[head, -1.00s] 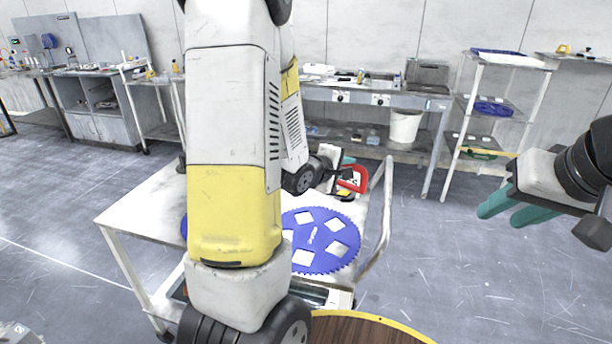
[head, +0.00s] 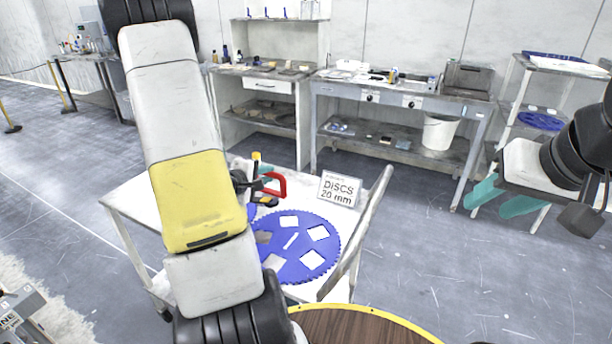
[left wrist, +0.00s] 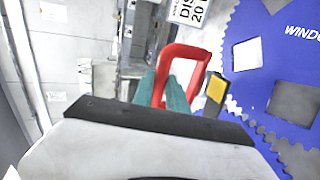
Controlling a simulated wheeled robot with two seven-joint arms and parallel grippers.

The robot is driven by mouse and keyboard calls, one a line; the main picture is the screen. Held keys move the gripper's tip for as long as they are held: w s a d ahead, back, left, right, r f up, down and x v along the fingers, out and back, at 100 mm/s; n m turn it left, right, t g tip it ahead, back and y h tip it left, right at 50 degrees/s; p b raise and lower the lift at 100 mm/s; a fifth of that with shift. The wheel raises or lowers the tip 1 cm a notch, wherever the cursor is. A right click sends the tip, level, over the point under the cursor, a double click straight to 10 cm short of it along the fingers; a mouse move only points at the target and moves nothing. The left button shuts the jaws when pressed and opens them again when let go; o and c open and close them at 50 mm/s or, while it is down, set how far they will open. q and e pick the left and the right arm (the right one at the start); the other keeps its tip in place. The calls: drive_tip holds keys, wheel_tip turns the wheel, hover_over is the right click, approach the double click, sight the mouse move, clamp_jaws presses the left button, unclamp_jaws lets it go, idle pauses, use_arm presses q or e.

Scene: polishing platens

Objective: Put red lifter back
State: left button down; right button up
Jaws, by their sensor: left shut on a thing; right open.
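The red lifter (head: 277,185) shows as a red loop handle over the far side of the white cart, behind the blue toothed disc (head: 322,240). My left gripper (head: 262,178) is shut on it, partly hidden by my left arm. In the left wrist view the red handle (left wrist: 197,58) stands at the teal fingertips (left wrist: 164,92), with the blue disc (left wrist: 245,85) to the right. I cannot tell whether the lifter touches the cart. My right gripper (head: 500,198) is open and empty at the right, away from the cart.
A white sign reading "DISCS 20 mm" (head: 340,189) stands at the cart's back right. The cart's metal rail (head: 360,235) runs along its right side. A small yellow-and-black piece (left wrist: 215,88) is beside the handle. A round brown table (head: 365,328) is at the bottom.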

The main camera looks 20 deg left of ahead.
use_arm(q)
drive_tip(key=a+r+x, duration=0.1)
drive_tip(key=a+x, duration=0.1)
drive_tip(key=x, duration=1.4)
drive_tip(key=shift+w, duration=0.5)
drive_tip(key=shift+a, duration=0.15)
drive_tip(key=c, duration=1.3)
unclamp_jaws()
drive_tip(key=shift+f, duration=0.15)
